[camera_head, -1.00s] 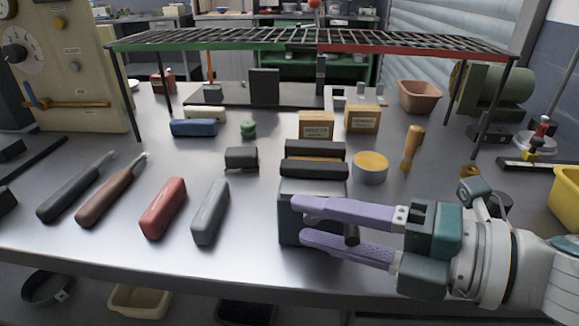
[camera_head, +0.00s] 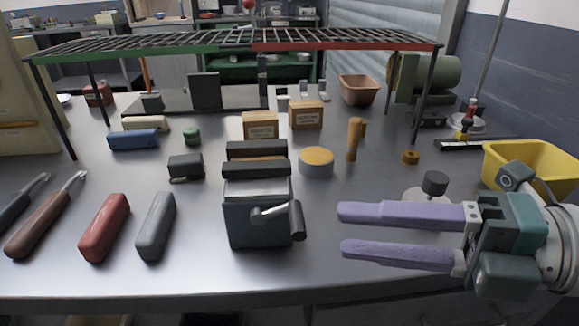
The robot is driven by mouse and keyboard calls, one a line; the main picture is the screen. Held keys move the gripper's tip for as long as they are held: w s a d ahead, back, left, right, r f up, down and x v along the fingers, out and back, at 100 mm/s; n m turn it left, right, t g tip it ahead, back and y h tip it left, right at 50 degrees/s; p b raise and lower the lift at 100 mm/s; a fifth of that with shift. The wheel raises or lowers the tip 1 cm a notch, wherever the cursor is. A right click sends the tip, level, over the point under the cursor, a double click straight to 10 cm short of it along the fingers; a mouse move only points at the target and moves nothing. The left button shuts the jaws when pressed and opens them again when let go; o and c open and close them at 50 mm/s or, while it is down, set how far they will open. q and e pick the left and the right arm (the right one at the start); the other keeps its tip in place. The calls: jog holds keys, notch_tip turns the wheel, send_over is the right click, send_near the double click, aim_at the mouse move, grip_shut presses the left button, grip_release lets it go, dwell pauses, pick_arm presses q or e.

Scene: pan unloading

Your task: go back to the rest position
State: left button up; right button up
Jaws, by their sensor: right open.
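My right gripper (camera_head: 342,230) comes in from the right with two purple fingers spread apart and nothing between them. It is over the front right part of the metal table (camera_head: 200,280). A dark box-shaped device with a crank handle (camera_head: 255,215) stands to the left of the fingertips, clear of them. My left gripper is not in view.
A red block (camera_head: 105,228) and a grey block (camera_head: 156,226) lie to the left. A yellow bin (camera_head: 530,165) stands behind my right gripper, with a round dark-knobbed weight (camera_head: 433,184) close behind the fingers. A raised rack (camera_head: 240,42) spans the back.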

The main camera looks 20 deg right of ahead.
jog(key=w+d+r+m+t+h+p, duration=0.1)
jog(key=d+r+m+h+p, duration=0.1)
jog(key=m+h+p, duration=0.5)
jog(key=w+d+r+m+t+h+p, duration=0.1)
jog(key=d+r+m+h, duration=0.2)
jog(key=m, duration=0.8)
jog(key=s+a+r+m+g+h+p, duration=0.1)
jog(key=s+a+m+g+p, duration=0.15)
jog(key=s+m+g, duration=0.35)
jog(key=s+a+m+g+h+p, duration=0.1)
jog(key=s+m+g+p, duration=0.2)
jog(key=s, duration=0.6)
notch_tip(320, 180, up, 37)
jog(key=w+p, duration=0.1)
jog(key=p, duration=3.5)
jog(key=shift+d+r+t+p, duration=0.2)
jog(key=shift+d+t+p, duration=0.1)
jog(key=shift+d+p, duration=0.1)
